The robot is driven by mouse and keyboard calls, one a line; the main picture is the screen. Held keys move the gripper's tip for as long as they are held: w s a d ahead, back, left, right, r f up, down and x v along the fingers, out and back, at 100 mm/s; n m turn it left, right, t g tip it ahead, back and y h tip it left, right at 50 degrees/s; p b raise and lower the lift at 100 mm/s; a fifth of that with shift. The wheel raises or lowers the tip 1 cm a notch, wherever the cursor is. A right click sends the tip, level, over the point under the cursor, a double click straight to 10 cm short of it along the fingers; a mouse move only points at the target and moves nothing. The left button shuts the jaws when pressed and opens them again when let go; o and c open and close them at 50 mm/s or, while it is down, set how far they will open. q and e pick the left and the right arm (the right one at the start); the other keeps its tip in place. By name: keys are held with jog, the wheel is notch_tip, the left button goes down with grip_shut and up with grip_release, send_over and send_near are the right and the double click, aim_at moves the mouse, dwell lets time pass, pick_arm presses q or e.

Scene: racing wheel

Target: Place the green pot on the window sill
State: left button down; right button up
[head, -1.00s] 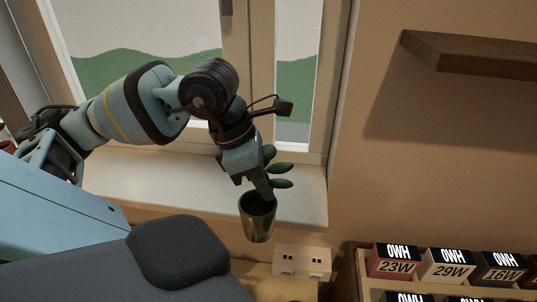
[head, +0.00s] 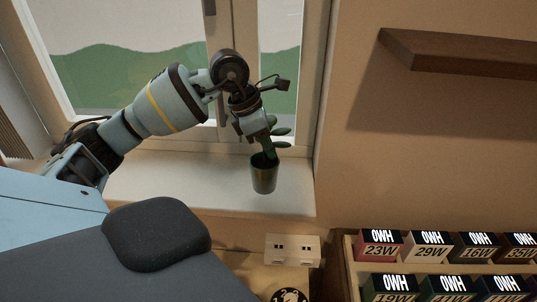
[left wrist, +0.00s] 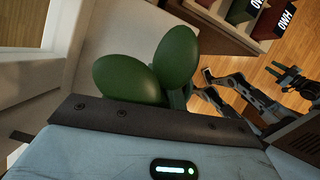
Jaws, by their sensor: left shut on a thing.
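The green pot (head: 264,176) with a leafy plant (head: 281,132) is in the middle of the head view, in front of the pale window sill (head: 150,185). My left gripper (head: 268,149) is shut on the plant and pot from above, and its fingertips are partly hidden at the pot's rim. The pot hangs upright and overlaps the right part of the sill in the picture; I cannot tell whether it touches. In the left wrist view, green leaves (left wrist: 126,79) stand beyond the gripper body and the pot is hidden. My right gripper (left wrist: 285,75) appears small at the right of the left wrist view.
A white socket block (head: 292,250) is below the sill. A rack of labelled boxes (head: 430,246) stands at the lower right. A brown wall shelf (head: 460,55) is at the upper right. A dark grey cushion-like shape (head: 155,234) lies at the lower left. The sill's left part is clear.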

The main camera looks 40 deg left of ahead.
pick_arm(q)
jog(key=shift+w+a+r, duration=0.1)
jog(key=shift+w+a, duration=0.1)
jog(key=shift+w, duration=0.1)
jog(key=shift+f, duration=1.8)
jog(key=shift+f, duration=0.2)
jog(key=c, duration=1.5)
grip_release()
jog(key=shift+r, duration=0.1)
jog(key=v, duration=1.2)
jog(key=shift+r, duration=0.1)
